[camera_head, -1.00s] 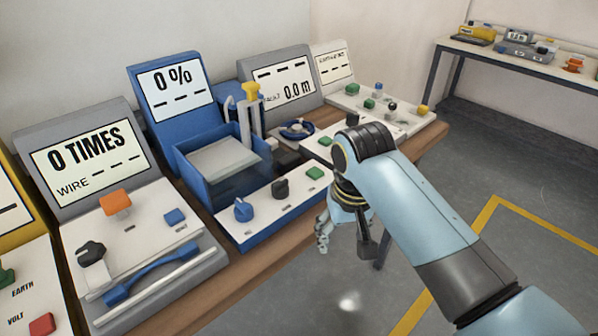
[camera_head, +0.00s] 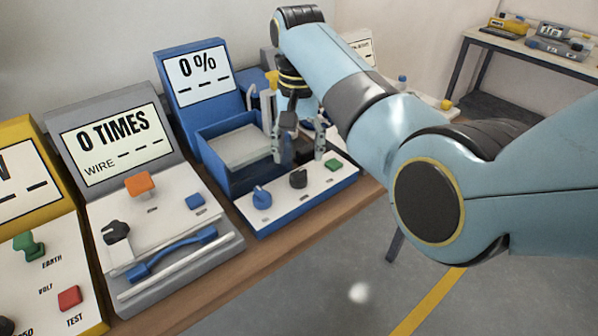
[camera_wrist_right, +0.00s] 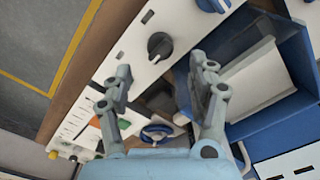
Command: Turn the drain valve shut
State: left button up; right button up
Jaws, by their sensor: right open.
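The blue tank station (camera_head: 232,193) reads 0% and carries a blue knob (camera_head: 261,197), a black knob (camera_head: 298,178) and a green button (camera_head: 334,165) on its white front panel. Labels are too small to read, so I cannot tell which part is the drain valve. My right gripper (camera_head: 299,145) is open and empty, fingers down, above the back of that panel at the tank's right. In the right wrist view the black knob (camera_wrist_right: 160,45) shows just beyond the open fingertips (camera_wrist_right: 160,69), apart from them. The blue knob (camera_wrist_right: 212,4) is at the top edge. My left gripper is out of view.
A grey station (camera_head: 150,215) reading 0 TIMES, with a blue handle bar (camera_head: 172,255), stands left of the tank. A yellow station (camera_head: 20,130) is further left. A blue handwheel (camera_wrist_right: 157,133) lies below the fingers in the wrist view. My right arm covers stations behind it.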

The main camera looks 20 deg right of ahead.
aim_at(298, 171)
notch_tip(298, 171, down, 7)
jog(key=shift+r, duration=0.15)
jog(key=shift+c, duration=0.4)
jog(key=c, duration=1.1)
